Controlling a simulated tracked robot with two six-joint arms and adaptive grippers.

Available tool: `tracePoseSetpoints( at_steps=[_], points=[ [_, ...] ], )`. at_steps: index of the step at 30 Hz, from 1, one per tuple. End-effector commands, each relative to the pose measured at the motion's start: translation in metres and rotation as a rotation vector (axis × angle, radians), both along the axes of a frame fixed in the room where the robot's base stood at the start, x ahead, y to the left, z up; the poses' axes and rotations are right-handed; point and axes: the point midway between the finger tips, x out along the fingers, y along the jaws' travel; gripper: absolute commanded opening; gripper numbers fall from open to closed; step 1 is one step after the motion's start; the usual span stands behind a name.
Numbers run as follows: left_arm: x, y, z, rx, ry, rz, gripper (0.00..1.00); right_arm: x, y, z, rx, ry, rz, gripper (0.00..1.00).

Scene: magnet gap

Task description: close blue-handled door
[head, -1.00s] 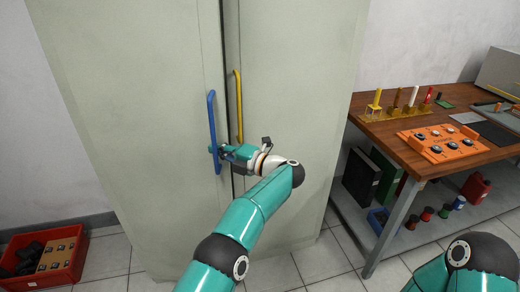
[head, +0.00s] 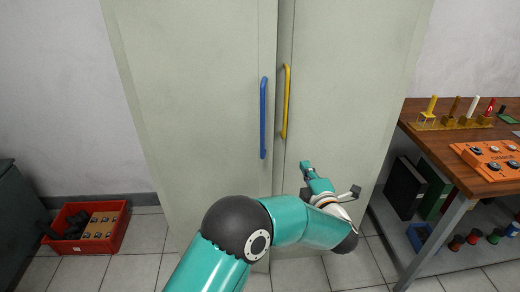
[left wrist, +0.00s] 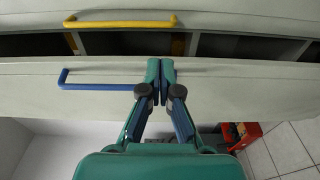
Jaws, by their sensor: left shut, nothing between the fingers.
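The blue handle (head: 263,118) is on the left door (head: 200,110) of a tall pale cabinet, and it also shows in the left wrist view (left wrist: 98,86). The yellow handle (head: 286,102) is on the right door (head: 345,90). In the left wrist view a gap with a dark inside runs between the doors, so they are not flush. My left gripper (head: 306,165) is shut and empty, below and right of both handles. In the left wrist view its fingertips (left wrist: 160,66) overlap the blue-handled door near its edge; I cannot tell whether they touch. My right gripper is out of view.
A wooden workbench (head: 440,141) with an orange block (head: 490,158) stands at the right, with folders and small cans below. A red crate (head: 85,245) is on the tiled floor at the left. A dark grey unit (head: 18,215) stands at the left edge.

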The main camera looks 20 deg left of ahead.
Motion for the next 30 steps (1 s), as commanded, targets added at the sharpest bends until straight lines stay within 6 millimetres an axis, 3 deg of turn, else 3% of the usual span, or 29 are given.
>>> tracePoseSetpoints(
  at_steps=[9,14,18,22,30],
  points=[
    [-0.105,0.043,0.012,0.010,0.092,-0.217,0.00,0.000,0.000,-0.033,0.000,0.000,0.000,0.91],
    [-0.140,0.070,0.034,0.006,0.057,-0.220,0.00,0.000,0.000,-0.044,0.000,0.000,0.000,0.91],
    [-0.145,0.083,0.058,-0.017,-0.001,-0.199,0.00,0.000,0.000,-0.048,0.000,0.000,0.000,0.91],
    [-0.139,0.087,0.060,-0.019,-0.008,-0.194,0.00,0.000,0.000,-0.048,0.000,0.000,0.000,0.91],
    [-0.100,0.101,0.061,-0.019,-0.005,-0.191,0.00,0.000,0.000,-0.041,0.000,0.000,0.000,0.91]
  ],
)
